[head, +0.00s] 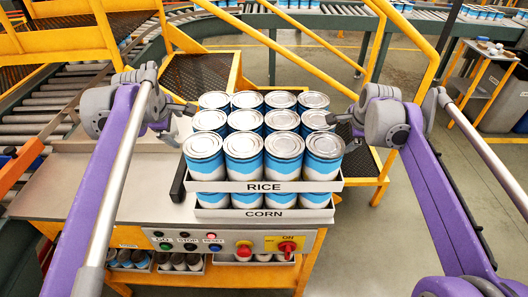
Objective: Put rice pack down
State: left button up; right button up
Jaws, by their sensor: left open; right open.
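The rice pack (264,186) is a shallow white tray labelled RICE, filled with rows of blue-and-white cans with silver lids. It sits on top of a second tray labelled CORN (264,213), at the right end of the grey metal worktop (110,190). My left gripper (178,122) is open at the left side of the rice pack, near its cans. My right gripper (343,126) is open at the right side, close to the cans. The cans partly hide the fingertips, so I cannot tell whether they touch the pack.
A control panel (225,243) with buttons and red knobs faces me below the worktop. Roller conveyors (50,105) run at left and along the back. Yellow railings (300,65) stand behind the pack. A small yellow table (485,55) is far right. Open floor lies to the right.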

pick_arm(q)
jog(key=v, duration=0.6)
jog(key=shift+s+r, duration=0.15)
jog(key=shift+r, duration=0.1)
pick_arm(e)
jog(key=v, duration=1.2)
pick_arm(q)
jog(key=shift+f, duration=0.1)
pick_arm(e)
jog(key=shift+f, duration=0.1)
